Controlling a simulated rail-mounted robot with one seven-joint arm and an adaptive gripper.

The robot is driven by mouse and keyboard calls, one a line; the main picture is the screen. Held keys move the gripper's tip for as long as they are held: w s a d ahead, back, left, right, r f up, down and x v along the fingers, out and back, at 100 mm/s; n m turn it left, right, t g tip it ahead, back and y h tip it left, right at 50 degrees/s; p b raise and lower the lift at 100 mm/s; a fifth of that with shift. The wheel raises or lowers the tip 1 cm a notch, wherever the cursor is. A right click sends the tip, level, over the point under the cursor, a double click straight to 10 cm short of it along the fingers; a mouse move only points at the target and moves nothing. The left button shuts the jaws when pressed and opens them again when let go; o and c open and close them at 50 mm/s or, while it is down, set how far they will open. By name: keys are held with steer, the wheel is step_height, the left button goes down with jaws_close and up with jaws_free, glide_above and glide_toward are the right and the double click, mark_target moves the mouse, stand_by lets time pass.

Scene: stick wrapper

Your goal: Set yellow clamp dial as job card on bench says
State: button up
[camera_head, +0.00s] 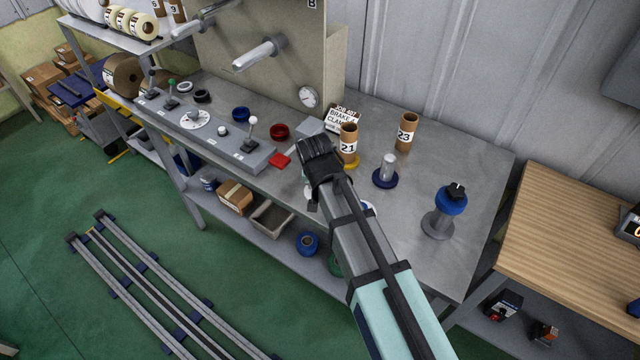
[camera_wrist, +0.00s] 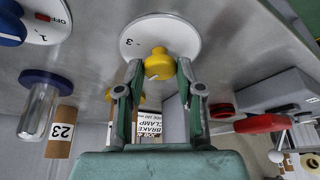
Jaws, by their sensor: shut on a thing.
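The yellow clamp dial knob (camera_wrist: 158,66) sits on a round white plate (camera_wrist: 185,38) in the wrist view. A "3" with a small mark shows on the plate left of the knob; other marks cannot be read. My gripper (camera_wrist: 160,80) is shut on the knob, one finger on each side. In the head view my gripper (camera_head: 318,178) hides most of the dial. The job card (camera_head: 343,117) stands behind on the bench, with "BRAKE" and "CLAMP" partly readable. It also shows in the wrist view (camera_wrist: 149,128), partly covered by a finger, its figures unreadable.
Cardboard tubes marked 21 (camera_head: 348,142) and 23 (camera_head: 407,132) stand near my gripper. A red lever (camera_head: 279,160) and a grey lever panel (camera_head: 215,130) are to the left.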

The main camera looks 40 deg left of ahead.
steer(key=shift+s+f+m+h, duration=0.15)
steer(key=shift+m+h, duration=0.35)
steer(key=shift+m, duration=0.7)
steer(key=o, duration=1.2)
steer(key=shift+c, duration=0.2)
steer(key=shift+a, duration=0.1)
steer(key=shift+r, duration=0.4)
steer(key=v, duration=1.1)
steer(key=shift+s, duration=0.25)
